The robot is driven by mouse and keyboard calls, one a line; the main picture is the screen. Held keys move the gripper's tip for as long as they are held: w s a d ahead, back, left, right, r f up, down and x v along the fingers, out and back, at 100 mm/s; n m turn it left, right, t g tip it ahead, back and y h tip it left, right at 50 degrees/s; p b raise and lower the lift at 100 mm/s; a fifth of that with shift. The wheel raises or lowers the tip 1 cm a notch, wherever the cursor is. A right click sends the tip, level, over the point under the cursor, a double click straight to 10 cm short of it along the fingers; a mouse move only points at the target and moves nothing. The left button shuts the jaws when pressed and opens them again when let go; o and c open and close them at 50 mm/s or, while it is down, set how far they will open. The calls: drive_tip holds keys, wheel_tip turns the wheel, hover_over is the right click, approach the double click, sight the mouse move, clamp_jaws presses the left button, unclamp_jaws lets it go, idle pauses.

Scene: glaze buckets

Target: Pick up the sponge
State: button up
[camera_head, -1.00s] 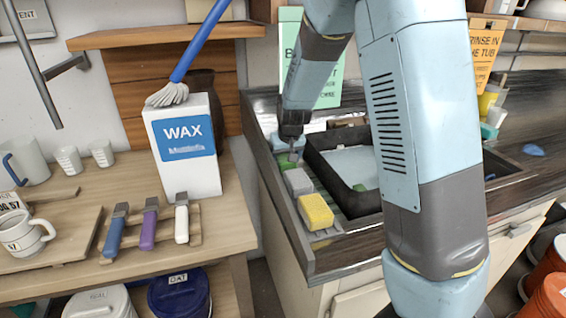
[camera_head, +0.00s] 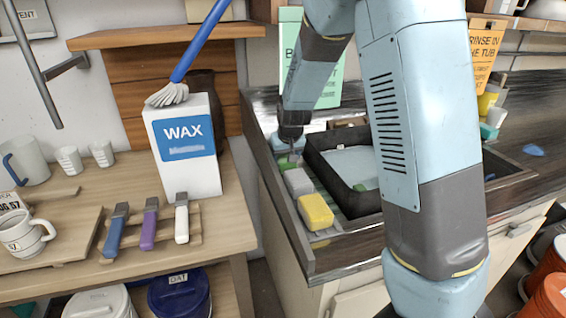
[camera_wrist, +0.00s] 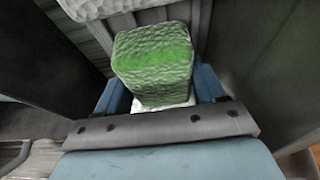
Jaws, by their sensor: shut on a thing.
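A green sponge (camera_wrist: 155,58) sits between the two blue fingers of my gripper (camera_wrist: 160,90) in the wrist view. The gripper is shut on it. In the head view my gripper (camera_head: 287,150) is low over the left side of the sink counter, at the far end of a row of sponges. The green sponge is mostly hidden there. A grey sponge (camera_head: 298,182) and a yellow sponge (camera_head: 316,211) lie nearer in the same row. I cannot tell whether the green sponge touches the surface below.
A black rectangular frame (camera_head: 335,185) stands just right of the sponges. A wooden table on the left holds a white WAX box (camera_head: 187,170), several tools on a rack and a mug (camera_head: 24,236). My arm hides part of the sink.

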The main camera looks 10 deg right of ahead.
drive_tip(key=shift+r, duration=0.1)
drive_tip(key=shift+r, duration=0.25)
wheel_tip(320, 180, up, 3)
drive_tip(key=shift+f, duration=0.1)
drive_tip(key=s+r, duration=0.1)
drive_tip(key=s+d+r, duration=0.1)
drive_tip(key=r, duration=0.1)
drive_tip(key=s+d+r, duration=0.1)
drive_tip(key=s+r, duration=0.1)
drive_tip(key=shift+r, duration=0.15)
drive_tip(key=s+d+r, duration=0.4)
drive_tip(key=s, duration=0.4)
drive_tip(key=shift+s+d+r, duration=0.2)
drive_tip(key=shift+d+r, duration=0.05)
drive_tip(key=shift+d, duration=0.05)
drive_tip(key=o, duration=0.4)
drive_tip(key=c, duration=0.3)
